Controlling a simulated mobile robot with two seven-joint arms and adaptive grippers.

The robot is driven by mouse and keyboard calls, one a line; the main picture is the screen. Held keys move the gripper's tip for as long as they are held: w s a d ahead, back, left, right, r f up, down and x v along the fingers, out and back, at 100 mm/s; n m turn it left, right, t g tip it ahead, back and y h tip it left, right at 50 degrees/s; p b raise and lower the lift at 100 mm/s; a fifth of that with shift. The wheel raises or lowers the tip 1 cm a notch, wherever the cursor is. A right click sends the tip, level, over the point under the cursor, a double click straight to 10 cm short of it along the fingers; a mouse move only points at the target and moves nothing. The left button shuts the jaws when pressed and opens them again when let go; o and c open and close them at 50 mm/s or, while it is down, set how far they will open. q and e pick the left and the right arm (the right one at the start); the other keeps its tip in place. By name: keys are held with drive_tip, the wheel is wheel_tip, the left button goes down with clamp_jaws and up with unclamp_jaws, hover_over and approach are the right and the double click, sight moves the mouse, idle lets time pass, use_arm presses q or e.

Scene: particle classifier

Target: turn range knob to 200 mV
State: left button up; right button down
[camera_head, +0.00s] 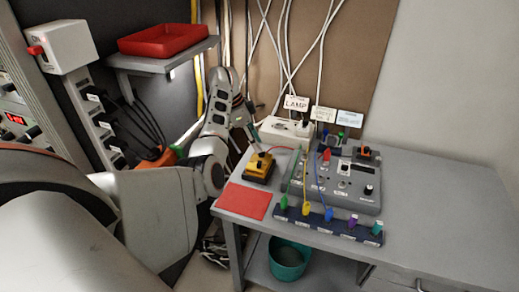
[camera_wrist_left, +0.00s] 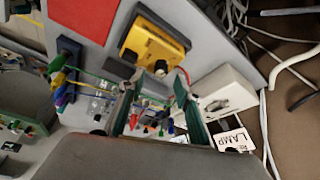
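A grey instrument box (camera_head: 340,182) with several knobs, plugs and cables stands on the grey table. A black knob (camera_head: 368,190) sits at its right front; I cannot read its label or setting. A yellow device (camera_head: 260,165) with a black knob on top stands to its left and also shows in the left wrist view (camera_wrist_left: 155,45). I cannot tell which knob is the range knob. My left gripper (camera_head: 250,131) is above the table's back left, behind the yellow device. In the left wrist view its two fingers (camera_wrist_left: 157,85) are apart with nothing between them. My right gripper is not in view.
A red mat (camera_head: 243,201) lies at the table's front left. A blue strip (camera_head: 328,223) with coloured plugs lies along the front. A white box (camera_head: 285,131) and label cards such as LAMP (camera_head: 296,103) stand at the back. The right side of the table is clear.

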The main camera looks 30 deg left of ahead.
sight(262, 153)
use_arm(q)
drive_tip(key=shift+x, duration=2)
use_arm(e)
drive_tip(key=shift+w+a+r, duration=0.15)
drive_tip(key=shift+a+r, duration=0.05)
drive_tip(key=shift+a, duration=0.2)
use_arm(q)
clamp_jaws()
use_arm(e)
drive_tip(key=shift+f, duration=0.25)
